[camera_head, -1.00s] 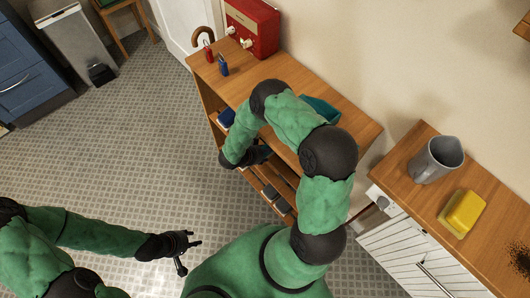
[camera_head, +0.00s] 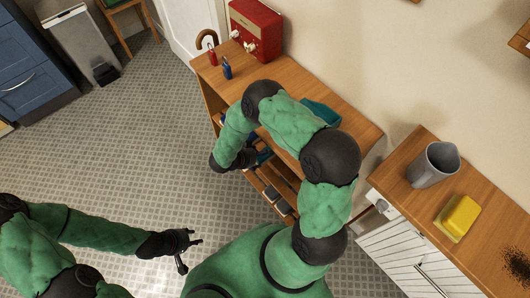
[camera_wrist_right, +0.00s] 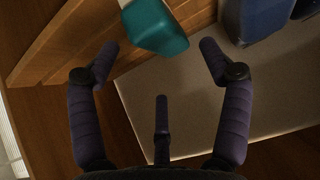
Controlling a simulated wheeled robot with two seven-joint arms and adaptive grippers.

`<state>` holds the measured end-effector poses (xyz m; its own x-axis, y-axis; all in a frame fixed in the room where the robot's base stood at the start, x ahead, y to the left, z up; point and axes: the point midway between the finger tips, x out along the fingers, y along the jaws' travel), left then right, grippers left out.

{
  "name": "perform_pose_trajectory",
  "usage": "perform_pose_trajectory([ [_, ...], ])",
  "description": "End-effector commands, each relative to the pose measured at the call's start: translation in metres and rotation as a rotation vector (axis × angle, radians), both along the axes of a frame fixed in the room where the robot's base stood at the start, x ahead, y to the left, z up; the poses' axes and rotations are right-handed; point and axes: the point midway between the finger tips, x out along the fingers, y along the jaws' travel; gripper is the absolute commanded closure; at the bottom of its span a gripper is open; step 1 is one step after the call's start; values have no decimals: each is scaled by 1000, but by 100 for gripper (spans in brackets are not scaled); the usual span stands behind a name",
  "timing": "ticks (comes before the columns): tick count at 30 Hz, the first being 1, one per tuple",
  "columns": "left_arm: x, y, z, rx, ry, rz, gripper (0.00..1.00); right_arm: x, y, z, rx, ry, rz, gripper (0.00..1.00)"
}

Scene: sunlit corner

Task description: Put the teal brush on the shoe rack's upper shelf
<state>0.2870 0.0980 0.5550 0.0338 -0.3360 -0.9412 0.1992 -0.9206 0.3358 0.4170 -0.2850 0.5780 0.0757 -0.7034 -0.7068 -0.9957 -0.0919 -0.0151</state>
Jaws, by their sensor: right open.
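The teal brush (camera_wrist_right: 158,28) shows in the right wrist view at the top, just beyond my right gripper (camera_wrist_right: 158,58). That gripper is open, its fingers apart and clear of the brush. In the head view my right gripper (camera_head: 246,158) is at the open front of the wooden shoe rack (camera_head: 345,112). My left gripper (camera_head: 188,248) is open and empty above the floor, away from the rack.
A red box (camera_head: 256,30), a red and a blue small item (camera_head: 227,68) and a teal object (camera_head: 322,113) stand on the rack's top. Dark blue shoes (camera_wrist_right: 265,18) are near the brush.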

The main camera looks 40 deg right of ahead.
Motion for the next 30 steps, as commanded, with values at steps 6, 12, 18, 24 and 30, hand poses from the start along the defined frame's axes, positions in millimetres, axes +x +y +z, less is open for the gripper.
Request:
perform_pose_trajectory([
  [6,0,0,15,0,0,0,60,-3,28,30,-1,-1,4,21],
  [12,0,0,19,0,0,0,60,-5,41,41,0,2,1,21],
  [18,0,0,19,0,0,0,60,-26,50,28,76,146,42,21],
  [24,0,0,19,0,0,0,60,-82,83,-1,346,478,190,21],
  [30,0,0,19,0,0,0,60,-127,127,-12,667,672,392,21],
])
